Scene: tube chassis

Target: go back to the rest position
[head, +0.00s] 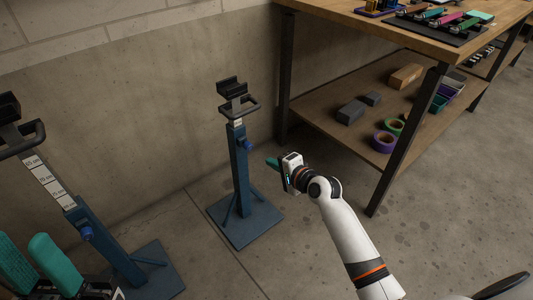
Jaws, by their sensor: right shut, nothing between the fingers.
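My right gripper (277,163) is in the middle of the head view, at the end of my white arm that comes up from the lower right. Its teal fingertips point left and are shut with nothing between them. The gripper shows just right of the post of a blue stand (240,170), with a narrow strip of floor visible between them.
A second blue stand (110,250) with a labelled post is at the left. Two teal rounded pieces (53,262) stand at the lower left. A wooden workbench (350,28) with a lower shelf (335,125) is at upper right. Concrete floor (430,190) is clear at right.

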